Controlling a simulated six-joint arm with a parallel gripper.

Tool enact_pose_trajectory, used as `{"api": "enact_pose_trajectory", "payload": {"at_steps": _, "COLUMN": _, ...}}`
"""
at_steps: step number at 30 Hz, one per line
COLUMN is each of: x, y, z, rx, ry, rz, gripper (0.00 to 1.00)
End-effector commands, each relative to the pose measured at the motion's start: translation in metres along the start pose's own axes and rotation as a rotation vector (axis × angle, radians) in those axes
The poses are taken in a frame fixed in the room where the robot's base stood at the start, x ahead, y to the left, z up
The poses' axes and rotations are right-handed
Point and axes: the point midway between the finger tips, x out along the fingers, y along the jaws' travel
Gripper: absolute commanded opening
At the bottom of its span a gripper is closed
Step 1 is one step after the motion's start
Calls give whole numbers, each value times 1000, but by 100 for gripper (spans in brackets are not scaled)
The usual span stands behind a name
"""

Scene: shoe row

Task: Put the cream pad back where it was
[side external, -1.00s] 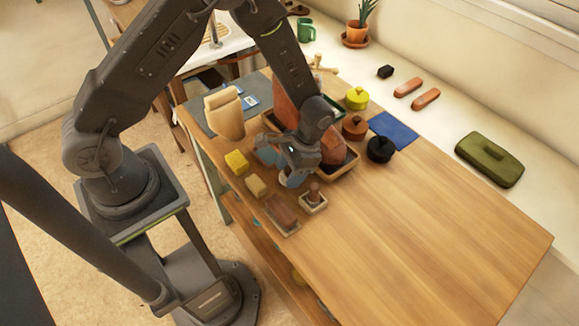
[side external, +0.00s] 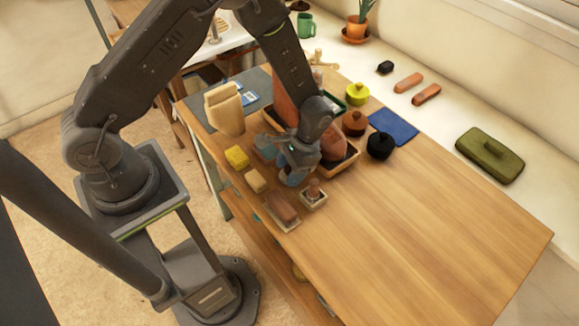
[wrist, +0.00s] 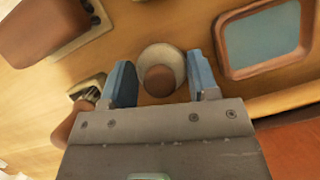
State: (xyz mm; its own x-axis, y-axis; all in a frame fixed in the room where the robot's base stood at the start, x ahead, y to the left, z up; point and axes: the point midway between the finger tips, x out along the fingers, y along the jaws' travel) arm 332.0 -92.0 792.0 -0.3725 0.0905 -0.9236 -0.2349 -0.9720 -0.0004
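In the wrist view a round cream pad with a brown knob (wrist: 150,57) stands between the two blue fingers of my gripper (wrist: 162,82). Gaps show on both sides of the knob, so the fingers are open and apart from it. In the side view my gripper (side external: 293,178) is low over the table and hides this pad. A pale cream-yellow block (side external: 255,181) and a yellow block (side external: 236,157) lie to its left on the table. I cannot tell for sure which cream item the task names.
A brown block on a tan tray (side external: 282,209) and a small brown-knobbed piece in a cream holder (side external: 313,194) are close by. A brown-rimmed teal tray (wrist: 263,42) lies on the other side. A black pot (side external: 379,146) stands behind. The table's right half is clear.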

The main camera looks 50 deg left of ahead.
Motion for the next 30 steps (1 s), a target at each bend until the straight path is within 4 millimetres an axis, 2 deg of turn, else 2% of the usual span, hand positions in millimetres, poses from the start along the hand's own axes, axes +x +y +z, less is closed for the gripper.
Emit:
{"api": "enact_pose_trajectory", "payload": {"at_steps": 2, "x": 0, "y": 0, "z": 0, "rx": 0, "ry": 0, "rz": 0, "gripper": 61}}
{"api": "enact_pose_trajectory", "payload": {"at_steps": 9, "x": 0, "y": 0, "z": 0, "rx": 0, "ry": 0, "rz": 0, "gripper": 84}}
{"api": "enact_pose_trajectory", "payload": {"at_steps": 19, "x": -6, "y": 0, "z": 0, "rx": 0, "ry": 1, "rz": 0, "gripper": 85}}
{"api": "enact_pose_trajectory", "payload": {"at_steps": 23, "x": -24, "y": 0, "z": -1, "rx": 0, "ry": 4, "rz": -1, "gripper": 85}}
{"api": "enact_pose_trajectory", "payload": {"at_steps": 30, "x": -78, "y": 0, "z": -1, "rx": 0, "ry": 6, "rz": 0, "gripper": 85}}
